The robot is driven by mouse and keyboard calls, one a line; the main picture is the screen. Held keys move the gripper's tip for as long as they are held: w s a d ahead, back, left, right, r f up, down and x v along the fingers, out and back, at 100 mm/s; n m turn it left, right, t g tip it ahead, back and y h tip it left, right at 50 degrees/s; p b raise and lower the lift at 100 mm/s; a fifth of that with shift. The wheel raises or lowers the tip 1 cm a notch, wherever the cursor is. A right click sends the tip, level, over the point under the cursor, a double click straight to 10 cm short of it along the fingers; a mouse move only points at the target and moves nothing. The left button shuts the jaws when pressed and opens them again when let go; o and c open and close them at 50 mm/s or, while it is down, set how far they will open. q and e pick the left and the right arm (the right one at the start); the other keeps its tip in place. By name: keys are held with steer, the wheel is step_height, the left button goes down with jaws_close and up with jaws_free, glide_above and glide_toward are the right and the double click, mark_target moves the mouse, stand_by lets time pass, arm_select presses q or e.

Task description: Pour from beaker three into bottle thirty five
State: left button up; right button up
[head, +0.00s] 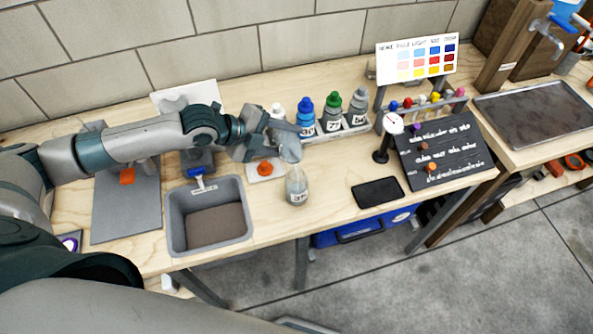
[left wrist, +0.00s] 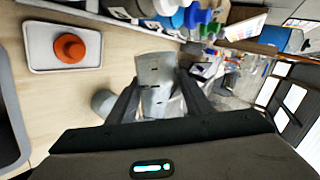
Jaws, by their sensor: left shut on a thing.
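My left gripper (head: 276,134) is shut on a clear grey beaker (head: 290,149). In the left wrist view the beaker (left wrist: 156,75) sits between the two fingers (left wrist: 158,100). In the head view the beaker is raised and looks tilted, its lower end just above the mouth of a small clear bottle (head: 297,189). The bottle stands upright on the bench with a label too small to read surely. In the left wrist view the bottle (left wrist: 103,102) is partly hidden behind a finger. I cannot tell whether liquid is flowing. My right gripper is not in view.
An orange cap (head: 265,168) lies on a small white tray left of the bottle. A rack of capped bottles (head: 332,125) stands behind. A grey sink (head: 208,214) is at left, a black pad (head: 377,192) at right. The bench front edge is close.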

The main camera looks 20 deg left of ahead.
arm_select(q)
steer(key=shift+r+m+t, duration=0.3)
steer(key=shift+r+t, duration=0.05)
steer(key=shift+t, duration=0.05)
stand_by(0.8)
steer(key=shift+s+d+r+m+t+y+p, duration=0.15)
steer(key=shift+s+r+m+t+y+p, duration=0.1)
steer(key=shift+r+t, duration=0.15)
steer(key=shift+s+d+r+m+t+y+p, duration=0.1)
steer(key=shift+r+m+t+y, duration=0.15)
steer(key=shift+r+t, duration=0.1)
stand_by(2.2)
steer(key=shift+w+a+f+n+g+h+b, duration=0.15)
steer(key=shift+w+f+n+g+b, duration=0.1)
steer(key=shift+f+g+b, duration=0.15)
steer(key=shift+w+a+f+n+g+h+b, duration=0.15)
steer(key=shift+f+n+g+b, duration=0.1)
steer(key=shift+f+g, duration=0.15)
steer(key=shift+f+n+g+p, duration=0.25)
steer(key=shift+n+g+p, duration=0.05)
steer(key=shift+g, duration=0.05)
steer(key=shift+s, duration=0.1)
steer(key=shift+f+h, duration=0.3)
